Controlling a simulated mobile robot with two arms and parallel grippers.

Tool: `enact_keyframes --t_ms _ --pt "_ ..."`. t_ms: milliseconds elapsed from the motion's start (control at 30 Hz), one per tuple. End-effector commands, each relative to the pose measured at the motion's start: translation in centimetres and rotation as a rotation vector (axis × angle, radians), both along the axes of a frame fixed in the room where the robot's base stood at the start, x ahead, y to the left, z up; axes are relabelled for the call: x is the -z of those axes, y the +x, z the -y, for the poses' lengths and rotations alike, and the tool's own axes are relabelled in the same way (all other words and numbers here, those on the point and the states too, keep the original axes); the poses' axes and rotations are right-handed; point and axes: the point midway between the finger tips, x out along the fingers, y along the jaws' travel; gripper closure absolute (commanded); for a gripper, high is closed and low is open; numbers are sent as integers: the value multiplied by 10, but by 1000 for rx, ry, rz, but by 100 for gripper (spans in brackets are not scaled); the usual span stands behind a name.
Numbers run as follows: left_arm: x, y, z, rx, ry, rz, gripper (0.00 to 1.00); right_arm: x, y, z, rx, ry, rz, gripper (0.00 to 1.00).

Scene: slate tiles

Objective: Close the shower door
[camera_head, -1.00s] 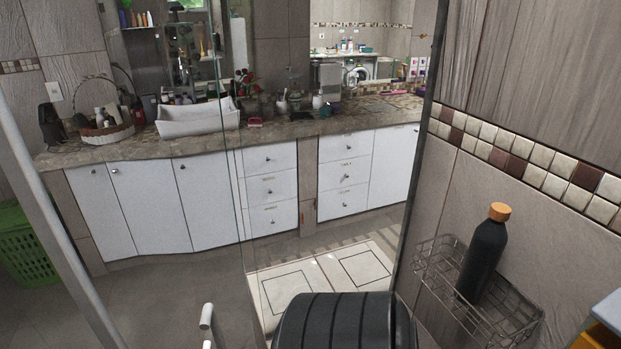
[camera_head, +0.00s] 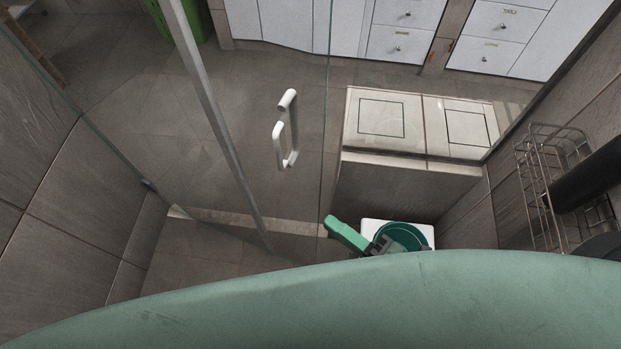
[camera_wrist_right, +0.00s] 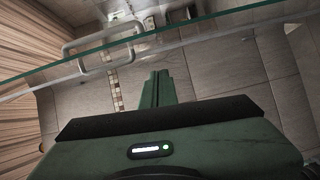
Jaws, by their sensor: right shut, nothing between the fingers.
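The shower door (camera_head: 275,190) is a clear glass panel with a white bar handle (camera_head: 287,130). Its free edge runs down the head view left of an open gap, so the door stands open. My right gripper (camera_head: 345,233) is green and shut, low in the head view near the bottom of that edge. In the right wrist view, its closed fingers (camera_wrist_right: 158,88) point toward the glass door (camera_wrist_right: 220,31), with the handle (camera_wrist_right: 100,48) up and left of them. I cannot tell whether the fingers touch the glass. My left gripper is not in view.
A metal post (camera_head: 215,120) stands left of the handle. A wire rack (camera_head: 545,190) with a dark bottle (camera_head: 590,175) is on the right wall. White cabinets (camera_head: 405,15) stand beyond the glass. My own green body part covers the bottom of the head view.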

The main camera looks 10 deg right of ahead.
Motion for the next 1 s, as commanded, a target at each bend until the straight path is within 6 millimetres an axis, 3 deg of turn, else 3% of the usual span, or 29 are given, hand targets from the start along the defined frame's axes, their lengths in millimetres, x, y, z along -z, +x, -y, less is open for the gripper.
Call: enact_keyframes --t_ms 100,267,700,1000 --pt "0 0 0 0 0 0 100 -21 -7 -7 -50 -50 65 100" --pt "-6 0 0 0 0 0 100 -28 -1 -17 -63 -63 85 100" --pt "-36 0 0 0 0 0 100 -29 65 -77 -61 -59 82 100" --pt "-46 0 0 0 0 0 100 -26 95 -57 -60 -62 79 100"
